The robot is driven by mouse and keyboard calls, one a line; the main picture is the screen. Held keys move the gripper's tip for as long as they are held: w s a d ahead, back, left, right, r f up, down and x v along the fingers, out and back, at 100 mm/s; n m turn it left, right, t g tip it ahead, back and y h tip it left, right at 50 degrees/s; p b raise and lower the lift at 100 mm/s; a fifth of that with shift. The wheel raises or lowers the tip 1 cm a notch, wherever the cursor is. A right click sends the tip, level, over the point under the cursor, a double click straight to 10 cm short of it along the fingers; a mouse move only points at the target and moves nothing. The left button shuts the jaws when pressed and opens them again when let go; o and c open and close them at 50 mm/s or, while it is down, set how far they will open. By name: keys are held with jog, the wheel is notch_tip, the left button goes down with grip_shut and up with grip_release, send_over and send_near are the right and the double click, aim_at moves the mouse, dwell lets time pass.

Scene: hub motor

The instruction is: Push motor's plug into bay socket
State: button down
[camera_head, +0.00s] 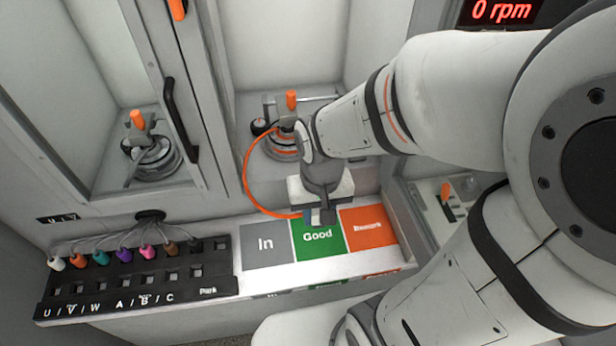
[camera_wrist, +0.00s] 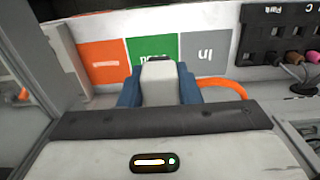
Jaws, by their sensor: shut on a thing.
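The hub motor (camera_head: 280,146) sits in the open right-hand bay, partly hidden behind my arm. An orange cable (camera_head: 248,180) loops from it down to my gripper (camera_head: 320,216), which is over the green "Good" panel. In the wrist view, my gripper (camera_wrist: 158,92) has its blue fingers closed on a pale grey block, the plug (camera_wrist: 158,76). The orange cable (camera_wrist: 222,88) runs off to the right there. The plug is mostly hidden by my gripper in the head view. I cannot pick out the bay socket in either view.
A black board (camera_head: 140,283) with several coloured leads and labelled sockets lies at the left. A second motor (camera_head: 155,155) stands in the left bay behind a framed door with a black handle (camera_head: 180,118). Grey "In" (camera_head: 265,245) and orange "Rework" (camera_head: 368,228) panels flank "Good".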

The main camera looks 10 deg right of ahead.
jog(key=w+d+f, duration=0.1)
jog(key=w+d, duration=0.4)
jog(key=w, duration=0.3)
jog(key=w+d+f+p, duration=0.1)
jog(key=w+d, duration=0.5)
jog(key=w, duration=0.3)
jog(key=w+d+f, duration=0.1)
jog(key=w+d, duration=0.5)
jog(key=w, duration=0.2)
jog(key=shift+w, duration=0.4)
jog(key=shift+f, duration=0.15)
dwell(0.7)
jog(key=shift+s+f+b, duration=0.1)
jog(key=shift+f+b, duration=0.7)
jog(key=shift+f, duration=0.35)
jog(key=shift+f, duration=0.15)
jog(key=shift+f+b, duration=0.45)
jog(key=shift+f+b, duration=0.8)
jog(key=shift+f, duration=0.05)
dwell(1.7)
